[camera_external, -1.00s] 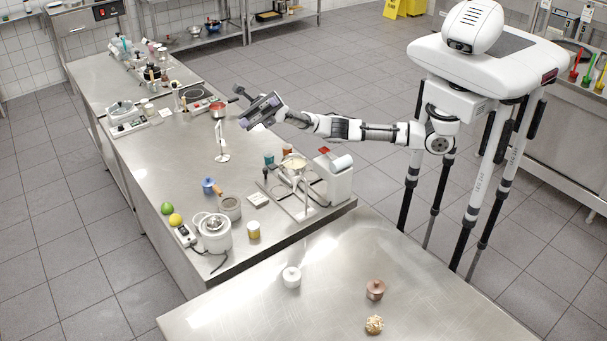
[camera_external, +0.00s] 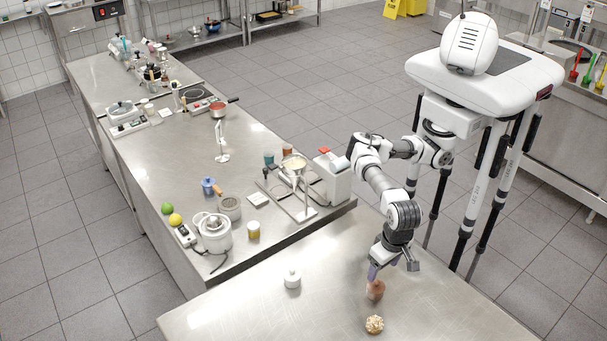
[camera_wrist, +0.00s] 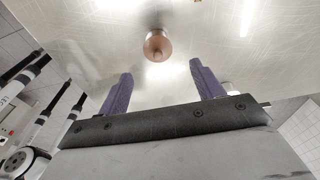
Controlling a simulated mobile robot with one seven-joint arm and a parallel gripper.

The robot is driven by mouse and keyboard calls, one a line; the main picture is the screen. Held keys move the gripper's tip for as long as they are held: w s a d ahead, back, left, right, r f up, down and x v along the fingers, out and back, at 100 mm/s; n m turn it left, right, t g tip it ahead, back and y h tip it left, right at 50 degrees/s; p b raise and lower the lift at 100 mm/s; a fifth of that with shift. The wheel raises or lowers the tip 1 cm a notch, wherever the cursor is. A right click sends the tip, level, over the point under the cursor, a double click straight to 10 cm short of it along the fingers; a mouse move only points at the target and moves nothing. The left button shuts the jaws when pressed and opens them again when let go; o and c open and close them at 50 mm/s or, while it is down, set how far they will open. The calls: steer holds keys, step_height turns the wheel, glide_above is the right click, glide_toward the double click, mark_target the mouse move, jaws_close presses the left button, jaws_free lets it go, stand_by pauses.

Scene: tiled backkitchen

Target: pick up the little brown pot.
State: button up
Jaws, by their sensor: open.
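The little brown pot (camera_external: 375,292) stands on the near steel table (camera_external: 240,310), with its upper part partly hidden by a purple finger in the outside view. My gripper (camera_external: 391,270) is above the table, pointing down by the pot. In the wrist view the pot (camera_wrist: 158,46) shows its round lid and knob, ahead of and roughly midway between my two purple fingers (camera_wrist: 162,82). The fingers are spread wide and empty. The pot appears apart from them.
A white lidded pot (camera_external: 292,278) stands to the left on the same table. A knobbly beige object (camera_external: 374,324) sits close in front of the brown pot. The long counter (camera_external: 160,170) behind is crowded with kitchen things.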

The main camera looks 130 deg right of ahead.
mark_target(378, 282)
steer(key=f, duration=0.4)
steer(key=f+p, duration=0.1)
steer(key=f, duration=0.1)
steer(key=shift+d, duration=0.4)
steer(key=shift+s+d+f+p, duration=0.15)
steer(key=shift+f+p, duration=0.15)
steer(key=shift+f, duration=0.55)
steer(key=shift+d+f+p, duration=0.15)
steer(key=shift+f+p, duration=0.2)
steer(key=shift+f, duration=0.45)
steer(key=shift+s+d+f+p, duration=0.15)
steer(key=shift+f+p, duration=0.15)
steer(key=shift+f, duration=0.55)
jaws_close()
